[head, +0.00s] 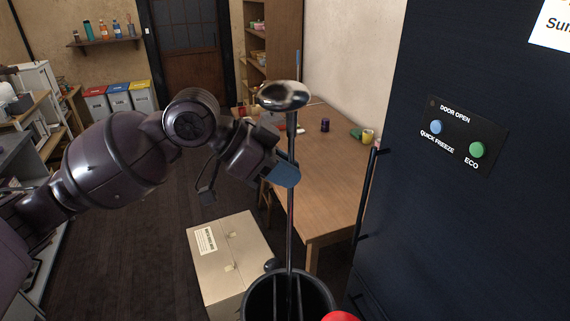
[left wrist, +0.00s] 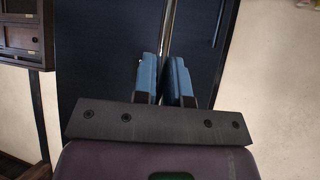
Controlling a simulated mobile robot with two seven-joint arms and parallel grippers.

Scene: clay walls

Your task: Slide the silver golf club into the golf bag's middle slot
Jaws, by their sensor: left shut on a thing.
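The silver golf club (head: 283,96) is upright, with its shiny head at the top and its dark shaft running down. My left gripper (head: 287,174) is shut on the shaft below the head. In the left wrist view the shaft (left wrist: 168,28) runs up from between the blue finger pads (left wrist: 164,78). The golf bag (head: 246,300) stands at the bottom of the head view, its round dark mouth split by dividers. The shaft's lower part overlaps the mouth near its middle. I cannot tell how deep its end is or which slot it is in. My right gripper is not in view.
A cardboard box (head: 230,258) sits on the floor left of the bag. A wooden table (head: 325,185) stands behind the club. A tall dark blue cabinet (head: 470,230) fills the right. A red object (head: 340,316) shows at the bag's right rim.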

